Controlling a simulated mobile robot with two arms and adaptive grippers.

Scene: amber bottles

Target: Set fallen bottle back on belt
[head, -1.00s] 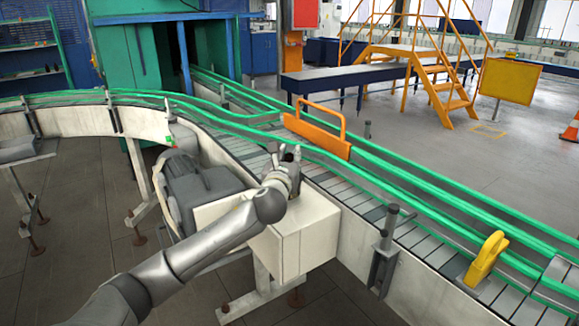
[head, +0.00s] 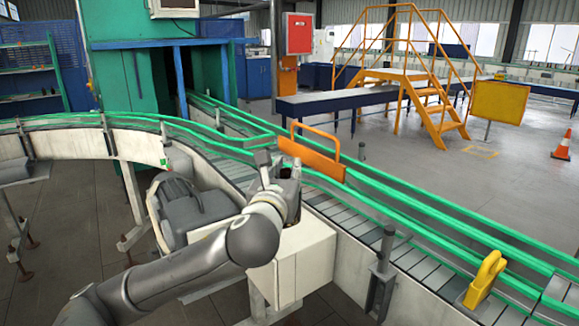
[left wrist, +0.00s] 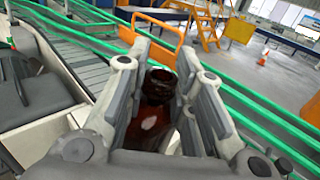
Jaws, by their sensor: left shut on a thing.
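My left gripper (head: 280,168) is shut on an amber bottle (left wrist: 158,88). In the left wrist view the dark brown glass sits between the two grey fingers, its dark top toward the far side and a lighter reddish patch lower down. In the head view the bottle is mostly hidden by the fingers, and only a dark part shows. The gripper is above the white box at the near side of the conveyor belt (head: 338,213), close to its near green rail. Whether the bottle touches anything below is hidden. My right gripper is not in view.
Green rails (head: 425,213) line both sides of the belt. An orange handled plate (head: 312,158) stands just beyond the gripper. A yellow bracket (head: 484,279) sits at the lower right. A grey motor (head: 190,207) and the white box (head: 300,262) are beside the belt. The visible slats look empty.

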